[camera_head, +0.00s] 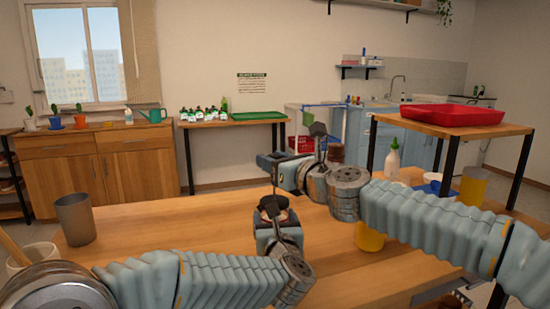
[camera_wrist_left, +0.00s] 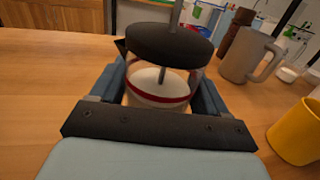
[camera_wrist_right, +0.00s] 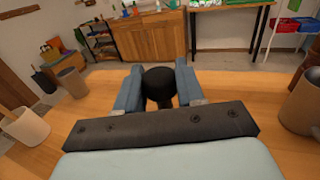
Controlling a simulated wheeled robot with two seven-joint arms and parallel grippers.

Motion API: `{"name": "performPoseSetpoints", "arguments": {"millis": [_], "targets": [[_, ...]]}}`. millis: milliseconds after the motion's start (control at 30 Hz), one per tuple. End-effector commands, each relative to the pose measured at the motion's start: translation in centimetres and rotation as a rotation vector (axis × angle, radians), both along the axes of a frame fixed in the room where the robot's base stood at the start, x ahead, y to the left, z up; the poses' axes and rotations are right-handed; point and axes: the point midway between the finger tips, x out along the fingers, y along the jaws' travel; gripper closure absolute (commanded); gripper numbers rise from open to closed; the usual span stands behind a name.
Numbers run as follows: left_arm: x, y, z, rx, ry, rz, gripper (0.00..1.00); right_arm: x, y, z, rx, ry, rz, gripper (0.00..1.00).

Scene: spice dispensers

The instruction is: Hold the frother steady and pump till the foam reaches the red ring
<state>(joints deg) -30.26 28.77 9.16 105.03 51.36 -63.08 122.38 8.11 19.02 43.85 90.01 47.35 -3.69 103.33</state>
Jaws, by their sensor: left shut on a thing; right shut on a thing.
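The frother (camera_head: 272,203) stands on the wooden table, mostly hidden by my grippers in the head view. In the left wrist view its black lid (camera_wrist_left: 168,44), thin rod and glass body with a red ring (camera_wrist_left: 160,98) show. White contents (camera_wrist_left: 160,82) inside have their top surface about level with the ring; I cannot tell exactly. My left gripper (camera_wrist_left: 160,92) is shut around the glass body. My right gripper (camera_head: 268,160) is above it, shut on the black plunger knob (camera_wrist_right: 159,85). The rod runs down from there into the lid.
A grey metal cup (camera_head: 75,218) stands at the table's left. A yellow cup (camera_wrist_left: 297,132), a grey mug (camera_wrist_left: 250,57) and a brown mill (camera_wrist_left: 236,33) stand to the frother's right. A red tray (camera_head: 452,115) lies on a higher side table. Bare tabletop lies left of the frother.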

Motion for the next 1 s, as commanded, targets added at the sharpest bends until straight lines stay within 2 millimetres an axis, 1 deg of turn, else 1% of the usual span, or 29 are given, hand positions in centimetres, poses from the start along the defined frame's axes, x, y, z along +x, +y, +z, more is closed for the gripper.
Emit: {"name": "performPoseSetpoints", "arguments": {"millis": [33, 200, 367, 667, 700, 767, 800, 1000], "targets": [[-0.1, -0.1, 0.1, 0.002, -0.002, -0.003, 0.67, 0.3, -0.1, -1.0, -0.001, 0.010, 0.000, 1.00], [-0.1, -0.2, 0.1, 0.003, -0.002, -0.005, 0.67, 0.2, -0.1, -2.4, 0.001, 0.008, 0.000, 1.00], [-0.1, -0.3, 0.1, 0.003, -0.002, -0.006, 0.67, 0.0, -0.2, -2.6, 0.004, 0.002, -0.001, 1.00], [-0.1, -0.2, 0.0, 0.001, -0.001, -0.005, 0.67, -0.1, -0.1, -2.5, 0.005, -0.001, 0.001, 1.00], [-0.1, -0.2, 0.0, 0.001, -0.001, -0.004, 0.67, -0.1, -0.1, -2.5, 0.005, -0.001, 0.001, 0.56], [-0.1, -0.2, 0.0, 0.001, -0.001, -0.004, 0.67, -0.1, -0.1, -2.5, 0.004, -0.002, 0.001, 0.47], [-0.1, -0.2, 0.0, 0.002, -0.001, -0.004, 0.67, -0.1, -0.1, -2.5, 0.004, -0.002, 0.000, 0.41], [-0.1, -0.1, 0.0, 0.002, -0.001, -0.003, 0.67, -0.1, -0.2, -2.5, 0.004, -0.002, 0.000, 0.40]]}}
